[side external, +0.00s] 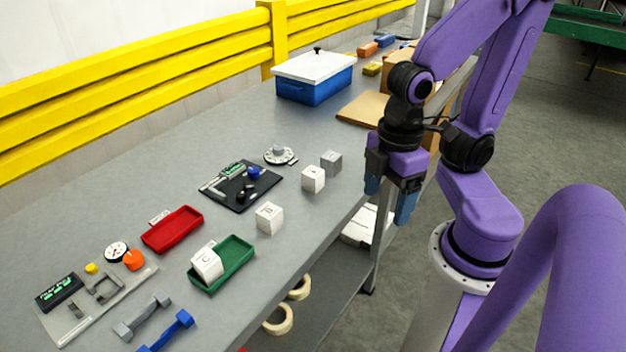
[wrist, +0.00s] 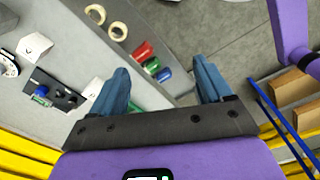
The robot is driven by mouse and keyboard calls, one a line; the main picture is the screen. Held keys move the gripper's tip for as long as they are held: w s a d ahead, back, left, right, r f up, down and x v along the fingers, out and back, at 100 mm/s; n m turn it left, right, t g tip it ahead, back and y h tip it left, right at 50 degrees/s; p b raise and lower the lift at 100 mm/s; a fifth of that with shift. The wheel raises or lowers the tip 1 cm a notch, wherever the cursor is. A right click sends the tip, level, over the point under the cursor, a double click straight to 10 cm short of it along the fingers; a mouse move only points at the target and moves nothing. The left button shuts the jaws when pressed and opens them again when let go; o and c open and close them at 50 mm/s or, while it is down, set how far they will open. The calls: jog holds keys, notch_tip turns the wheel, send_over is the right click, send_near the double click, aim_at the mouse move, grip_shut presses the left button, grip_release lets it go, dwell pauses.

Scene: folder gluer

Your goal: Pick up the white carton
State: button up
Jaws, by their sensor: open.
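Three white cartons with dark marks stand in the side view. One white carton (side external: 313,179) is near the bench's front edge, a second white carton (side external: 269,218) is nearer the camera, and a third white carton (side external: 207,262) sits tilted in the green tray (side external: 238,260). A grey carton (side external: 331,161) stands just behind the first. My gripper (side external: 388,203) is open and empty, fingers down, right of the cartons near the bench's front edge. In the wrist view, my gripper (wrist: 162,70) shows a white carton (wrist: 34,45) at left and another (wrist: 92,88) partly hidden by a finger.
A red tray (side external: 173,229), a black panel (side external: 241,186) and a dial (side external: 280,155) lie on the grey bench. A blue bin with a white lid (side external: 315,68) stands farther back. Tape rolls (side external: 279,320) lie on the lower shelf. A yellow rail (side external: 140,72) runs behind.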

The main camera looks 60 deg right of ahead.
jog(key=w+m, duration=0.7)
jog(key=w, duration=0.1)
jog(key=m+h, duration=0.2)
jog(key=m, duration=2.1)
send_over(313, 172)
jog(key=a, duration=0.2)
jog(key=f, duration=0.5)
jog(key=d+f, duration=0.1)
jog(key=f, duration=0.5)
jog(key=d+f, duration=0.1)
jog(key=f, duration=0.5)
jog(key=shift+d, duration=0.1)
jog(key=shift+c, duration=0.4)
jog(key=c, duration=0.9)
